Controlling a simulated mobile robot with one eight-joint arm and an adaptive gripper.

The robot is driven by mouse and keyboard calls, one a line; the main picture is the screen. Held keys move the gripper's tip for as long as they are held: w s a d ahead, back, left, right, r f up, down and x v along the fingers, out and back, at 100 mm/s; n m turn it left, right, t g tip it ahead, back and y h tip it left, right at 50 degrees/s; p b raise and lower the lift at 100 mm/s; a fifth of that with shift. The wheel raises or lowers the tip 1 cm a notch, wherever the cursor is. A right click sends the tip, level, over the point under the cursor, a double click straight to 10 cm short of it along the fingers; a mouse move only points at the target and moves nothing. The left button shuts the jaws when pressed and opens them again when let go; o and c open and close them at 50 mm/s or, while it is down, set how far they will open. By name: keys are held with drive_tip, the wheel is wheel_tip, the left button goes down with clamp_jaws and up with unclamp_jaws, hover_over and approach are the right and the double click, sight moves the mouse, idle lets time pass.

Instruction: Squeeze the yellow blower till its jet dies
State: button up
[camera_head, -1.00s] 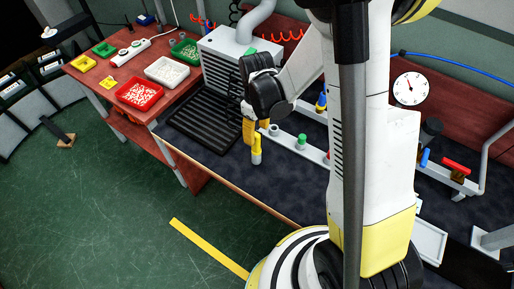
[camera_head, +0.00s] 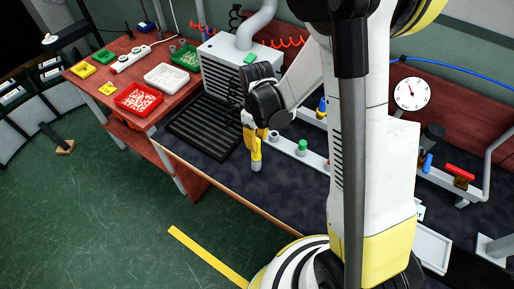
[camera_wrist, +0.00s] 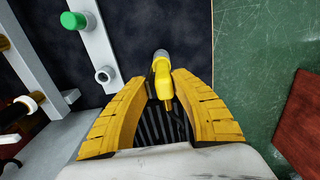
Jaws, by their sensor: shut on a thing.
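The yellow blower (camera_head: 256,155) hangs below my gripper (camera_head: 254,136) in the head view, over the dark bench top near its front edge. In the wrist view my gripper (camera_wrist: 161,78) has its two yellow ribbed fingers on either side of the blower (camera_wrist: 163,77). The gripper is shut on it. The blower has a yellow body and a grey end, which points away from the palm. Its lower part is partly hidden between the fingers. No jet is visible in either view.
A white rail with a green knob (camera_head: 302,146) runs along the bench beside my gripper. A black ribbed mat (camera_head: 205,124) and a grey vented box (camera_head: 228,62) stand to the left. Several coloured trays, including a red one (camera_head: 138,98), sit on the red table.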

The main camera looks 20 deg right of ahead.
drive_tip(key=shift+r+p, duration=2.6)
drive_tip(key=shift+r, duration=1.4)
